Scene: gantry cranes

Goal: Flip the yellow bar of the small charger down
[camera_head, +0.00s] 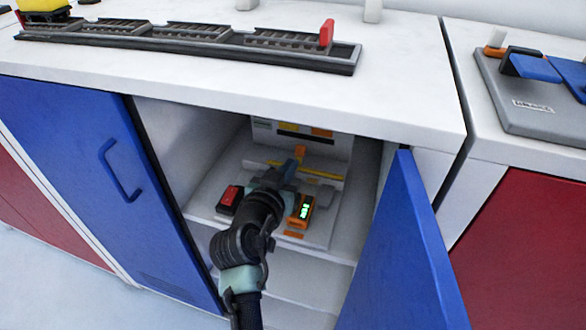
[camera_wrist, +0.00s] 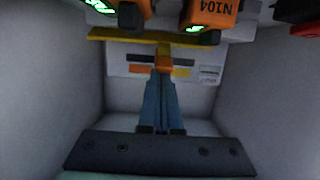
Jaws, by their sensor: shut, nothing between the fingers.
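The small charger (camera_head: 322,225) sits on the shelf inside the open cabinet. Its yellow bar (camera_head: 332,173) runs across in front of the back panel and is partly hidden by my arm. In the wrist view the yellow bar (camera_wrist: 120,40) spans the top, with an orange piece (camera_wrist: 164,60) near its middle. My gripper (camera_wrist: 163,76) is shut and empty, its blue-grey fingertips at or very close to the orange piece; I cannot tell if they touch. In the head view my gripper (camera_head: 291,167) reaches in over the charger.
An orange battery (camera_head: 303,208) with a green display and a red block (camera_head: 230,197) flank my arm. Another orange battery (camera_wrist: 211,14) shows in the wrist view. The cabinet walls, the countertop (camera_head: 400,95) above and the open blue door (camera_head: 405,260) bound the space.

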